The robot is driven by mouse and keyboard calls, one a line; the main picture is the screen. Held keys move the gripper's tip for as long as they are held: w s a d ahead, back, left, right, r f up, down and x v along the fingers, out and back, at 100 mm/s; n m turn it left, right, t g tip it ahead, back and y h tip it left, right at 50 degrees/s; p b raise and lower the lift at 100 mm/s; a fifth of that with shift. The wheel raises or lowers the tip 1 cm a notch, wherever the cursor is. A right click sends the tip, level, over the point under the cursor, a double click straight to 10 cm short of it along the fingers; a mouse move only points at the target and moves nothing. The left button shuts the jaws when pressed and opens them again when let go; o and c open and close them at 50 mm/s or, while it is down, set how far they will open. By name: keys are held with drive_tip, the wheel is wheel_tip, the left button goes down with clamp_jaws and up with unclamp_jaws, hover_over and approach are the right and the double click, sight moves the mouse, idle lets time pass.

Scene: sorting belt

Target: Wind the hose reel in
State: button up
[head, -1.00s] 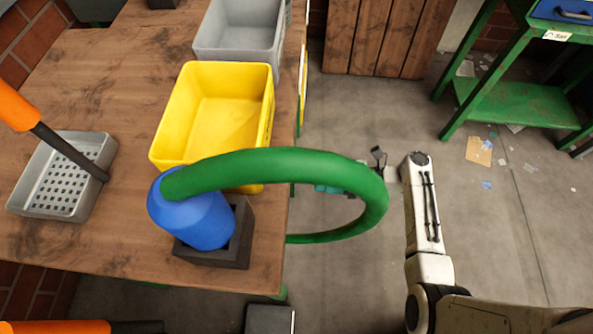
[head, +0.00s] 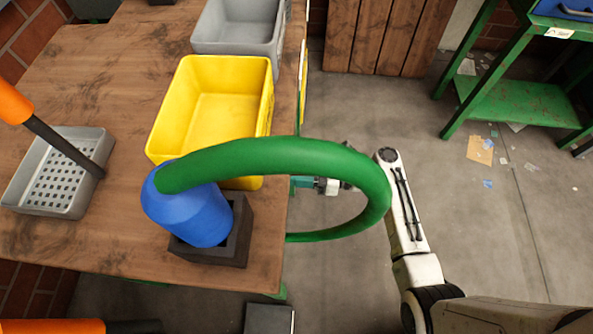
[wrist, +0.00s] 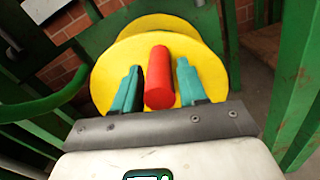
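In the wrist view, the hose reel is a yellow disc (wrist: 112,72) with a red crank handle (wrist: 159,78) pointing towards me. My gripper (wrist: 157,82) has its two teal fingers on either side of the handle. Narrow gaps show between fingers and handle, so it looks open around it. The head view shows my gripper (head: 303,184) beside the table's right edge, framed by the hose loop; the reel is hidden there. The thick green hose (head: 280,155) arches from a blue nozzle (head: 188,212), tilted in a dark holder (head: 240,235), over the table edge and back underneath.
A yellow bin (head: 165,120), a grey bin (head: 235,45) and a perforated grey tray (head: 35,198) stand on the wooden table (head: 110,90). Green posts (wrist: 298,90) flank the reel closely. A green bench (head: 510,105) stands right; open floor (head: 500,230) lies between.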

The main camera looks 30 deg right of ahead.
clamp_jaws()
drive_tip(key=shift+w+d, duration=0.1)
idle(0.4)
drive_tip(key=shift+w+d+f+m+p, duration=0.2)
drive_tip(key=shift+w+d+m+p, duration=0.2)
drive_tip(key=shift+m+p, duration=0.35)
drive_tip(key=w+d+f+m+b, duration=0.2)
drive_tip(key=w+f+m, duration=0.2)
drive_tip(key=f+m, duration=0.3)
drive_tip(key=shift+d+m, duration=0.3)
drive_tip(key=shift+m, duration=0.85)
drive_tip(key=shift+f, duration=0.15)
drive_tip(key=shift+o, duration=1.5)
unclamp_jaws()
